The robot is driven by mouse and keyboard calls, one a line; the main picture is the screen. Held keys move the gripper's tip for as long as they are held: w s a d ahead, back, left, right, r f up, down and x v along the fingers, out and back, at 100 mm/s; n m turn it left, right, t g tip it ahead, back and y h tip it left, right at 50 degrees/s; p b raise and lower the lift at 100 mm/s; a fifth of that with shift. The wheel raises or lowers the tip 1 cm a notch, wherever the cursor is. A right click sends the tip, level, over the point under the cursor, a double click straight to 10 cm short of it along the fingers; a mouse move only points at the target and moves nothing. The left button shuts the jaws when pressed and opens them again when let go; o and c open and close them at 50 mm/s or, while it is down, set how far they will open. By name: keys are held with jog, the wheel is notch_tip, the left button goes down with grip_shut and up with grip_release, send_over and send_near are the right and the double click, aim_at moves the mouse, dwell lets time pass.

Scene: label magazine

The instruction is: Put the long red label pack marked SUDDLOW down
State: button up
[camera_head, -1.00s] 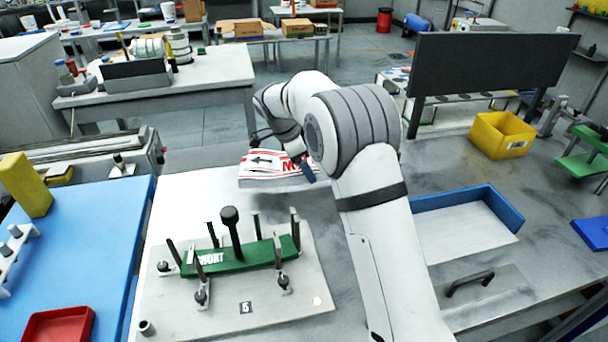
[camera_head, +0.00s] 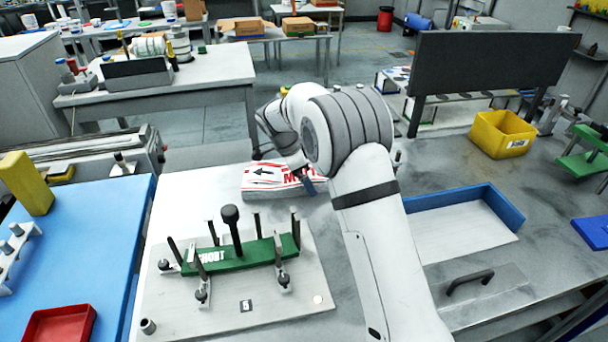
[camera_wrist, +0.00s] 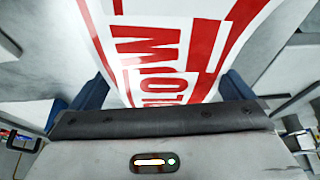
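The long label pack (camera_head: 262,180) is white with red stripes, red letters and a black arrow. In the head view it lies level behind the green piece, partly hidden by my arm. My gripper (camera_head: 307,184) is at its right part, one blue finger showing. In the wrist view the pack (camera_wrist: 165,45) runs between the two blue fingers of my gripper (camera_wrist: 165,92), which appear closed on its sides. Only part of the red lettering shows, so the full name cannot be read. I cannot tell whether the pack's underside touches the bench.
A plate (camera_head: 180,315) with a green piece (camera_head: 232,258) marked SHORT and several upright posts stands in front of the pack. A blue-walled tray (camera_head: 505,212) and a yellow bin (camera_head: 502,135) are to the right. A dark panel (camera_head: 490,70) stands behind.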

jog(key=shift+r, duration=0.25)
jog(key=v, duration=1.1)
jog(key=s+d+r+n+y, duration=0.1)
jog(key=s+d+r+n, duration=0.4)
jog(key=d, duration=0.4)
jog(key=s+d+r+n+y, duration=0.1)
jog(key=s+d+r+n, duration=0.15)
jog(key=s+d, duration=0.65)
jog(key=s+d+f+n+y, duration=0.1)
jog(key=s+d+f+n, duration=0.1)
jog(key=s, duration=0.8)
jog(key=s+d+f+n+t+y, duration=0.1)
jog(key=s+f+n, duration=0.3)
jog(key=s, duration=0.6)
jog(key=shift+s+d+f+n, duration=0.2)
jog(key=shift+d+f+n, duration=0.15)
jog(key=shift+d+n, duration=0.35)
